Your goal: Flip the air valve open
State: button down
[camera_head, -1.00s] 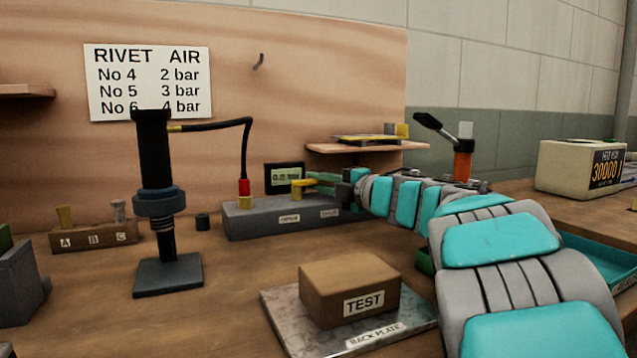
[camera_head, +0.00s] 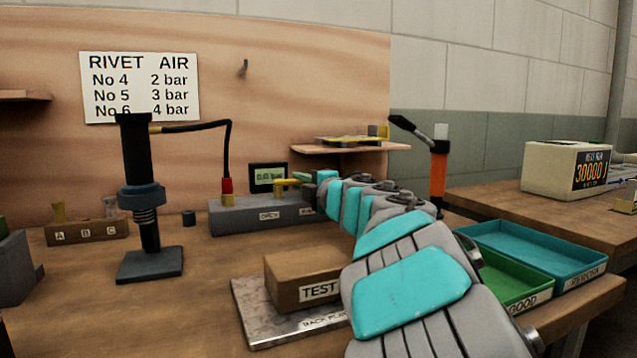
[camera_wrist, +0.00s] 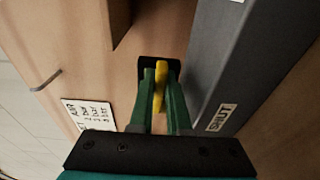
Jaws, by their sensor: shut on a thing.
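The grey air block (camera_head: 235,218) stands at the back of the bench with a small gauge (camera_head: 267,178) behind it; the gauge digits are too small to read surely. The yellow valve lever (camera_head: 288,182) is on top of the block and points right. My gripper (camera_head: 308,177) is at the lever's right end. In the wrist view its green fingers (camera_wrist: 160,92) are shut on the yellow lever (camera_wrist: 159,86), one on each side. A SHUT label (camera_wrist: 220,117) is on the block in that view. The lever's far end is partly hidden by the fingers.
A black rivet tool (camera_head: 140,195) stands at left, its hose running to the block. A TEST box (camera_head: 300,280) sits on a back plate (camera_head: 260,322) in front. My arm crosses the right middle. Green (camera_head: 510,275) and teal (camera_head: 535,250) trays lie at right.

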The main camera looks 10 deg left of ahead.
jog(key=shift+f, duration=0.1)
jog(key=c, duration=1.2)
grip_release()
jog(key=shift+o, duration=0.2)
jog(key=shift+s, duration=0.1)
jog(key=shift+b+v, duration=0.3)
jog(key=shift+v, duration=3.55)
